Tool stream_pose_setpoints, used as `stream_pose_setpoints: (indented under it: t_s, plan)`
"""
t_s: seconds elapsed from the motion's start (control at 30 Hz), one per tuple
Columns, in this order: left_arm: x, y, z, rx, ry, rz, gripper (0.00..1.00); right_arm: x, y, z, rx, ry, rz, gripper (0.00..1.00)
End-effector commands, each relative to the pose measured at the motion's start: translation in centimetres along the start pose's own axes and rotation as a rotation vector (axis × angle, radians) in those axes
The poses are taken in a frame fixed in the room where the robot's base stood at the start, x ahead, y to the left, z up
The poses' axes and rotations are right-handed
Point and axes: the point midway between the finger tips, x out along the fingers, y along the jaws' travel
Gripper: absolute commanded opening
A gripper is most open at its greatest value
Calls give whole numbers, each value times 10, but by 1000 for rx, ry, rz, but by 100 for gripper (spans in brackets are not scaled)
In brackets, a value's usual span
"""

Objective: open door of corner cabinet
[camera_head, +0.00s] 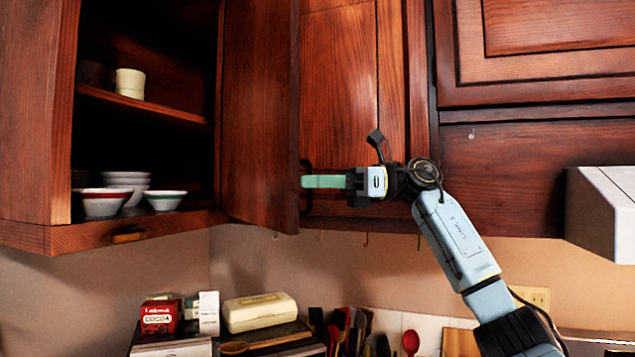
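The corner cabinet (58,110) is at the upper left, and its dark wood door (260,110) stands swung outward. The shelves inside show through the opening. A dark handle (306,212) shows just past the door's right edge, on its outer side. My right gripper (304,181) comes from the right, with its green fingers pointing left at that door edge, level with the handle. The fingers overlap the handle in the view, and I cannot tell whether they touch or grip it. I see the fingers side-on, so their gap is hidden. My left gripper is not in view.
Inside are a cream cup (130,83) and several bowls (164,200). Closed cabinets (540,180) line the wall to the right, with a white range hood (600,212) at the far right. Below are a cocoa box (160,317), a cream container (260,311) and utensils.

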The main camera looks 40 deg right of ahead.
Motion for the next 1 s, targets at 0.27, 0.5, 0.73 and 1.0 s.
stream_pose_setpoints:
  t_s: [0.27,0.5,0.73,1.0]
  plan:
    - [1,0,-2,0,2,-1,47,-1,1,-1,1,3,4,32]
    - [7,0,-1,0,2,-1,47,-32,0,-1,2,1,1,32]
    - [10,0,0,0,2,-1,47,-65,-1,-1,2,1,2,32]
    - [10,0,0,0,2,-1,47,-74,-1,0,0,2,4,32]
